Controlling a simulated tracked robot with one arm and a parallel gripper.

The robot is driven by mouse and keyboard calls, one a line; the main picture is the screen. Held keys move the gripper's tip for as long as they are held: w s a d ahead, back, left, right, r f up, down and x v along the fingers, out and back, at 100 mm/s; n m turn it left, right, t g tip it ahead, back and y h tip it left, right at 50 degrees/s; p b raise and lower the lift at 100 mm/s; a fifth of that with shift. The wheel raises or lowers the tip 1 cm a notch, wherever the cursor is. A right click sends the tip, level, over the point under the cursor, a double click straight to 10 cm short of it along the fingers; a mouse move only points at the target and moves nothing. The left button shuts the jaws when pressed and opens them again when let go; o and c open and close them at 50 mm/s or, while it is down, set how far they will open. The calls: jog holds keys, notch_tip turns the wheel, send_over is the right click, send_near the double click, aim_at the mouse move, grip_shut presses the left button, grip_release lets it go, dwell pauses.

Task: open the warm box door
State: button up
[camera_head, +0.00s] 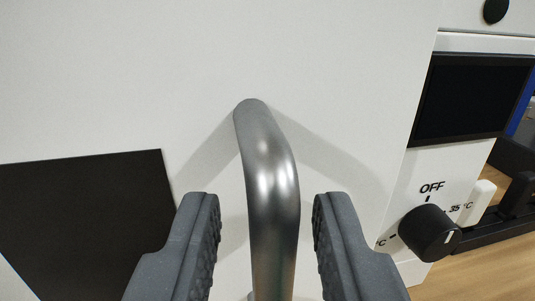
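The warm box door (130,75) is a white panel that fills most of the view, with a dark window (95,215) at the lower left. A curved silver metal handle (270,185) stands out from the door in the middle. My gripper (268,215) is open, with one dark grey finger on each side of the handle. Gaps show between the handle and both fingers. The lower end of the handle is cut off or hidden at the bottom of the view.
Right of the door is a control panel with a black screen (470,97) and a black knob (428,233) by an OFF mark and temperature marks. A dark round part (495,10) sits at the top right. A wooden surface (490,270) shows at the lower right, with dark equipment behind it.

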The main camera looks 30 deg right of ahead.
jog(key=shift+w+d, duration=0.35)
jog(key=shift+w, duration=0.25)
grip_shut()
jog(key=shift+s+a, duration=0.1)
jog(key=shift+a, duration=0.05)
jog(key=shift+p, duration=0.5)
